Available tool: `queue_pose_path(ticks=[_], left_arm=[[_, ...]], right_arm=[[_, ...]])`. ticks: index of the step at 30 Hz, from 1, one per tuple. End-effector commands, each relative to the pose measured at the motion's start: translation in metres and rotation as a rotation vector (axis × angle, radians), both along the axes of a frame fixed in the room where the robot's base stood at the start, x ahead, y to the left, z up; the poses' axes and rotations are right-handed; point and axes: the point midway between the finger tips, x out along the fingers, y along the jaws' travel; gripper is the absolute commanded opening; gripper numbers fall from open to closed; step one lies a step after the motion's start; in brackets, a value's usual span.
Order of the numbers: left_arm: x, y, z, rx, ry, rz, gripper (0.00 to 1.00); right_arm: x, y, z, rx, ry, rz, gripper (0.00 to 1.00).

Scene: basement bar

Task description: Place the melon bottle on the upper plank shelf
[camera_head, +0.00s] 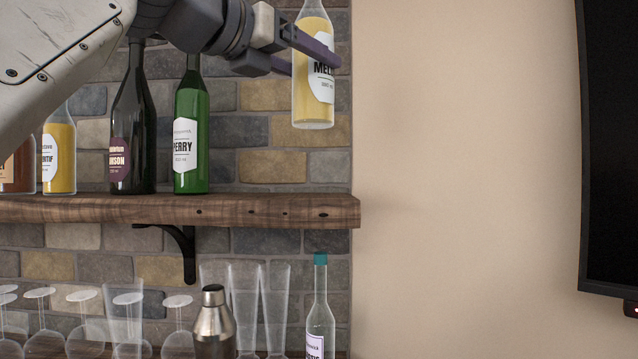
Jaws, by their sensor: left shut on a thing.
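The melon bottle (312,105) is clear with yellow contents and a white label reading "MEL". My left gripper (318,57) is shut on it across the label. The bottle hangs nearly upright in the air, above the right end of the upper plank shelf (270,209), with a clear gap below its base. Its top is cut off by the picture's edge. The shelf is dark wood on a black bracket. My right gripper is not in view.
A green bottle (190,130), a dark bottle (132,125), a yellow bottle (59,155) and a brown one (18,168) stand on the shelf's left part. Its right end is free. Below are glasses, a metal shaker (213,325) and a teal-capped bottle (320,315). A dark screen (612,150) hangs at right.

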Motion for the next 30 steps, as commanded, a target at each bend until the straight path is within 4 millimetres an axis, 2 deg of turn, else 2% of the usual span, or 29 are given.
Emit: queue_pose_path(ticks=[12,18,24,30], left_arm=[[0.081,-0.006,-0.048,-0.002,0.0,0.009,0.0],[0.11,-0.011,-0.065,-0.002,-0.003,0.007,0.0],[0.11,-0.013,-0.072,-0.003,-0.005,0.004,0.0],[0.109,-0.013,-0.091,-0.003,-0.002,0.004,0.0]], right_arm=[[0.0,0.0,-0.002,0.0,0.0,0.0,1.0],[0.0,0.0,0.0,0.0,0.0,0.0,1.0],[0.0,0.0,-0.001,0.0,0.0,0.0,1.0],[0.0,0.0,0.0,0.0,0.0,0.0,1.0]])
